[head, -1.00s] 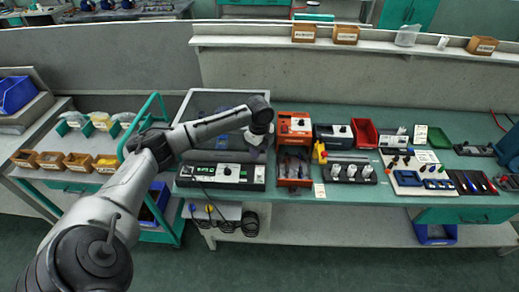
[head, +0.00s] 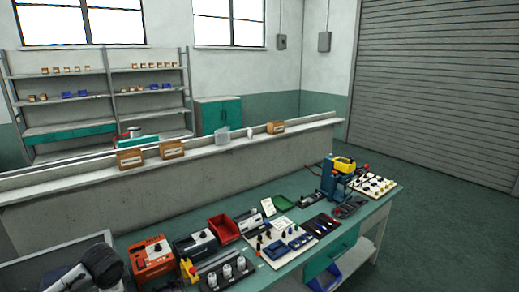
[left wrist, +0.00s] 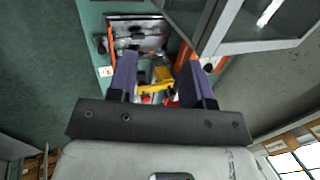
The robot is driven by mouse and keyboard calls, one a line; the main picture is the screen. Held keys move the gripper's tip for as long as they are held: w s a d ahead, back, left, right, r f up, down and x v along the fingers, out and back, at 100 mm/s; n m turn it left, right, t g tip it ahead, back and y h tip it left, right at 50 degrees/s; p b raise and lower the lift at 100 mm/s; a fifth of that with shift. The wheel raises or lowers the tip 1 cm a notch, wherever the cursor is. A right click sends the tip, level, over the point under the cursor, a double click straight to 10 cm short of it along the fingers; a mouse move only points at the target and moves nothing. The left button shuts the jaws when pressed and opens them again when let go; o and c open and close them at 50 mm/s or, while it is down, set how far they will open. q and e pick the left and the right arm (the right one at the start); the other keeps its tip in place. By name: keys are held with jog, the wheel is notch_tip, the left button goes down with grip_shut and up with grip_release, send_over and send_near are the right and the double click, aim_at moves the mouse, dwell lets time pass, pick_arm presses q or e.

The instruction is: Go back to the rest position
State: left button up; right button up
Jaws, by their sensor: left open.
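My left gripper (left wrist: 157,75) shows in the left wrist view with its two purple fingers apart and nothing between them. It is above the bench, with a yellow part (left wrist: 163,75) visible beyond the fingers and a tool tray (left wrist: 138,35) further off. In the head view only a dark piece of my left arm shows at the lower left corner; the gripper is not visible there. My right gripper is in neither view.
The green bench (head: 290,205) carries an orange box (head: 151,258), a red bin (head: 223,228), a white board with blue parts (head: 279,247) and a blue-yellow machine (head: 338,176). A ledge with small boxes (head: 172,149) runs behind. Floor at right (head: 440,230) is clear.

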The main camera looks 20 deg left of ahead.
pick_arm(q)
jog(key=w+d+r+n+t+y, duration=0.1)
jog(key=w+d+r+t, duration=0.15)
jog(key=d, duration=0.25)
jog(key=w+d+r+t, duration=0.1)
jog(key=d+r+t, duration=0.2)
jog(key=d, duration=0.3)
jog(key=s+d+f+t+h, duration=0.1)
jog(key=s+d+f, duration=0.15)
jog(key=d, duration=0.35)
jog(key=s+d+f+t, duration=0.1)
jog(key=s+d, duration=0.3)
jog(key=d, duration=0.2)
jog(key=s+d+f+n+g+h, duration=0.25)
jog(key=s+d+f, duration=0.35)
jog(key=s+f, duration=0.5)
jog(key=s+d+f+n+g+h, duration=0.2)
jog(key=s+d+f+g, duration=0.4)
jog(key=s, duration=0.9)
notch_tip(320, 180, up, 27)
jog(key=t+p, duration=0.2)
jog(key=p, duration=2.5)
jog(key=shift+w+a+f, duration=0.15)
jog(key=shift+w+a, duration=0.2)
jog(key=shift+m+y, duration=0.25)
